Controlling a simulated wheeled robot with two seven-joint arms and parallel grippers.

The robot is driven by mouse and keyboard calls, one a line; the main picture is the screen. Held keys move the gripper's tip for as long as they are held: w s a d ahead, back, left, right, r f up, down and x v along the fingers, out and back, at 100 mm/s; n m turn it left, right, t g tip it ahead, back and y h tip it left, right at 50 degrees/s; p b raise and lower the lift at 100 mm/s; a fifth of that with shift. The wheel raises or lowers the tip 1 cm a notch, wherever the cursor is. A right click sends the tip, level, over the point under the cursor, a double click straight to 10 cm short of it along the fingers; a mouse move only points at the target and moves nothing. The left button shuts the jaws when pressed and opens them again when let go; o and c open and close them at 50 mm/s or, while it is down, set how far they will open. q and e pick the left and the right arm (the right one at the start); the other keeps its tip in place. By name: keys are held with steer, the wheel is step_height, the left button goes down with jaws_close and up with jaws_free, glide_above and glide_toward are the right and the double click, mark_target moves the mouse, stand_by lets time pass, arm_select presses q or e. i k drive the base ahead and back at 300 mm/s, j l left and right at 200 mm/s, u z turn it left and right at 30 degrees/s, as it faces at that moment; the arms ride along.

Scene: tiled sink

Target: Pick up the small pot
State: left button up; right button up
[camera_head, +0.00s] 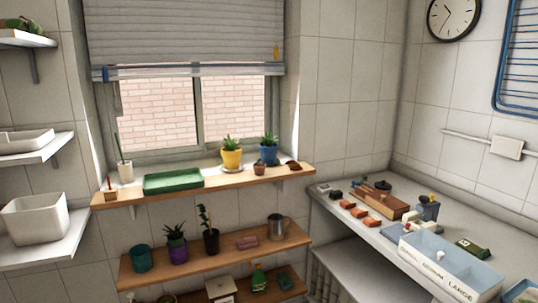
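A small brown pot (259,168) stands on the upper wooden shelf (150,193) under the window, between a yellow pot (231,159) and a blue pot (269,156), both with plants. Another small reddish-brown pot (109,194) stands at the left end of the same shelf, with something thin upright in it. I cannot tell which of the two the task names. Neither of my grippers is in view.
A green tray (173,181) and a white pot (125,171) share the shelf. A lower shelf (200,254) holds several pots and a metal jug (276,227). The right counter (350,227) is crowded with small items and a labelled box (450,268).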

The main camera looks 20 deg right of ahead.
mark_target(259, 167)
steer(key=i+l, duration=0.15)
steer(key=i, duration=0.3)
steer(key=i+l, duration=0.2)
steer(key=i, duration=0.2)
steer(key=z, duration=0.05)
